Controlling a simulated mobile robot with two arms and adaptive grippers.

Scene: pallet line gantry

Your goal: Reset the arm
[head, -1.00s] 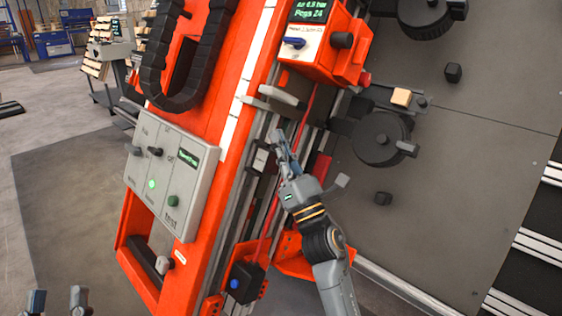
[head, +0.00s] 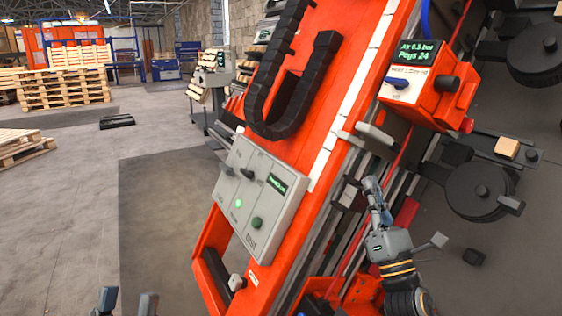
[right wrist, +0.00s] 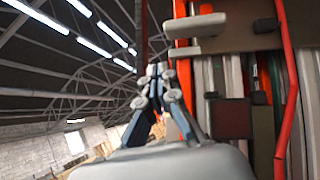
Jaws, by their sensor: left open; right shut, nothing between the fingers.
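My right gripper (head: 374,190) is in front of the orange gantry's rail, its fingers pointing up toward a grey lever (head: 376,137). In the right wrist view its fingers (right wrist: 158,72) are together with nothing between them, below and left of a grey handle (right wrist: 195,25). I cannot tell whether it touches the rail. My left gripper (head: 127,302) shows only as two separate fingertips at the bottom edge, open and empty, well left of the gantry.
A grey control panel (head: 282,200) with a lit green button is on the orange gantry (head: 335,95). A red box (head: 422,98) reads "Air 6.3 bar, Pegs 24". A dark round clamp (head: 478,193) lies right.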

